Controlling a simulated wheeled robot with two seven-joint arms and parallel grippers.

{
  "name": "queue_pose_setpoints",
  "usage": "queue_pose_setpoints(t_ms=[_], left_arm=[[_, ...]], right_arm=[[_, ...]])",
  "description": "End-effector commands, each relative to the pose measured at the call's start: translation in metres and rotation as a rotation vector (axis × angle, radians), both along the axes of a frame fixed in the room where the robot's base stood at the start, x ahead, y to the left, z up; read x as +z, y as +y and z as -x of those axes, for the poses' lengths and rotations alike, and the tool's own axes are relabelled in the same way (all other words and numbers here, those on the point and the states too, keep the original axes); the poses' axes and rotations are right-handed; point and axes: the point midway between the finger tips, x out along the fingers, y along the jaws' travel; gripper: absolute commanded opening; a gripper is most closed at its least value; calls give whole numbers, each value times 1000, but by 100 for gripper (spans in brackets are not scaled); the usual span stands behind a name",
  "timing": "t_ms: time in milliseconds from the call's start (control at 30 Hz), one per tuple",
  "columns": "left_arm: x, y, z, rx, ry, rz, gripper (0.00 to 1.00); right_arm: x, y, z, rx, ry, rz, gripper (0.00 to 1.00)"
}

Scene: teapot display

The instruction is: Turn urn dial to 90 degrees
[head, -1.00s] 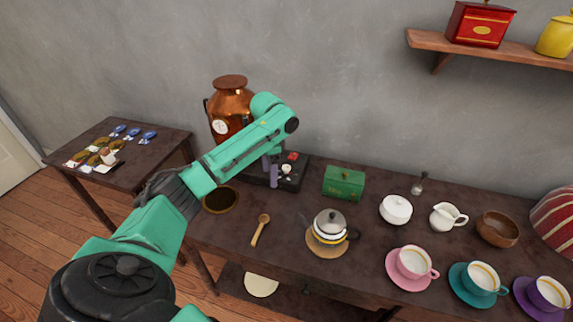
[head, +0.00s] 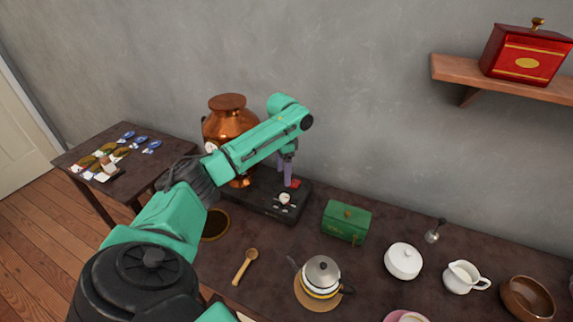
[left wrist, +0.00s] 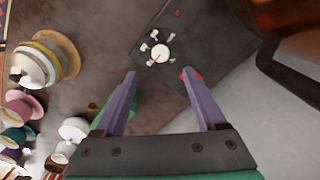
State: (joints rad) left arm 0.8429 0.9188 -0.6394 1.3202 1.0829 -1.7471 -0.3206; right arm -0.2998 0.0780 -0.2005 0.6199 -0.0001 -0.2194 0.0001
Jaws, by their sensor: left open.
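The copper urn (head: 228,122) stands on a dark base (head: 262,204) at the back of the table. Its dial is a white round knob (head: 285,198) on top of the base. In the left wrist view the knob (left wrist: 160,54) bears a red pointer line, with small white marks around it. My left gripper (head: 287,178) is open with purple fingers, above the base and behind the knob in the head view. In the left wrist view its fingertips (left wrist: 159,73) are spread wide, and the knob shows beyond them, apart from both. My right gripper is not in view.
A red switch (head: 296,184) sits on the base near the fingers. A green box (head: 346,222), a teapot (head: 322,273) and a wooden spoon (head: 244,267) stand or lie nearby. The grey wall (head: 365,100) is close behind.

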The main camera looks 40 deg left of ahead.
Motion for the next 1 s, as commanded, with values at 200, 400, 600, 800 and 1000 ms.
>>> queue_pose_setpoints(t_ms=[200, 400, 600, 800, 1000], left_arm=[[-60, -1, 1, 0, 4, 1, 73], [-96, -1, 0, -1, 0, 1, 73], [-103, 0, 0, -2, -2, -1, 73], [-103, 0, 0, -2, -1, 0, 42], [-103, 0, -1, -1, -1, 0, 0]], right_arm=[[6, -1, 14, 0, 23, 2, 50], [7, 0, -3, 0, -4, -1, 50], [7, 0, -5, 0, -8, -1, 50], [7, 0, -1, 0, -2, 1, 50], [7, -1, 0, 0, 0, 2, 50]])
